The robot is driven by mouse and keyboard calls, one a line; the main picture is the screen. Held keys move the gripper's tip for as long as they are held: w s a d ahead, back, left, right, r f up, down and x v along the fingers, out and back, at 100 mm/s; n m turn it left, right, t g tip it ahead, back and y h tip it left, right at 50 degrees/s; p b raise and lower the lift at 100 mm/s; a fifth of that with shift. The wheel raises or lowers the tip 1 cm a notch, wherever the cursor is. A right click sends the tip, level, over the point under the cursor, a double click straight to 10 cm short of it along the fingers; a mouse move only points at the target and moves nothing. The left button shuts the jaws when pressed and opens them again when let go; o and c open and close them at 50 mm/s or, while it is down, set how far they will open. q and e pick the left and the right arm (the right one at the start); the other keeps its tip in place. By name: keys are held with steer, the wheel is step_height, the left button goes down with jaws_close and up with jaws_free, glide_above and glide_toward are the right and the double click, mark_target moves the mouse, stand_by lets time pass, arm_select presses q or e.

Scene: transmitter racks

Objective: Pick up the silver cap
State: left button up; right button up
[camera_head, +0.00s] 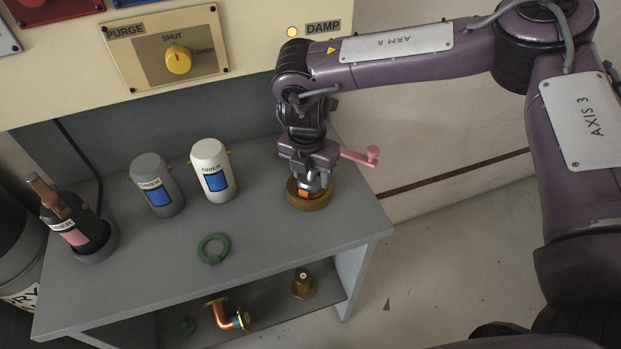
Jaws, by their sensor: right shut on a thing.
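My right gripper (310,186) points down at the right end of the grey bench. It is shut on the silver cap (313,183), of which only a small silvery part shows between the fingers. The cap is right at a round brass base (297,203) on the bench top; I cannot tell whether it still touches the base. The fingers and wrist hide most of the cap. My left gripper is not in view.
On the bench (130,275) stand a white drier (211,165), a grey drier (156,180) and a dark drier (80,230). A green ring (212,249) lies in front. A copper elbow (228,316) and a brass fitting (303,283) are on the lower shelf. A panel with a yellow knob (178,60) is behind.

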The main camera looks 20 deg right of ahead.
steer(key=shift+r, duration=0.1)
steer(key=shift+r, duration=0.6)
step_height(320, 180, up, 8)
steer(key=shift+w+f+b, duration=0.1)
steer(key=shift+f+b, duration=0.15)
steer(key=shift+b, duration=0.35)
step_height(320, 180, up, 11)
steer(key=shift+p, duration=0.75)
steer(key=m+g, duration=0.1)
steer(key=m, duration=1.1)
glide_above(311, 172)
steer(key=s+d, duration=0.2)
step_height(311, 172, down, 7)
steer(key=s+f+m, duration=0.1)
steer(key=f+m, duration=0.1)
steer(key=m, duration=0.3)
steer(key=s+d+f+m+g, duration=0.1)
steer(key=f+m, duration=0.1)
steer(key=m, duration=0.3)
steer(key=s+d+f+m+y, duration=0.1)
steer(key=f+m, duration=0.2)
steer(key=m, duration=0.2)
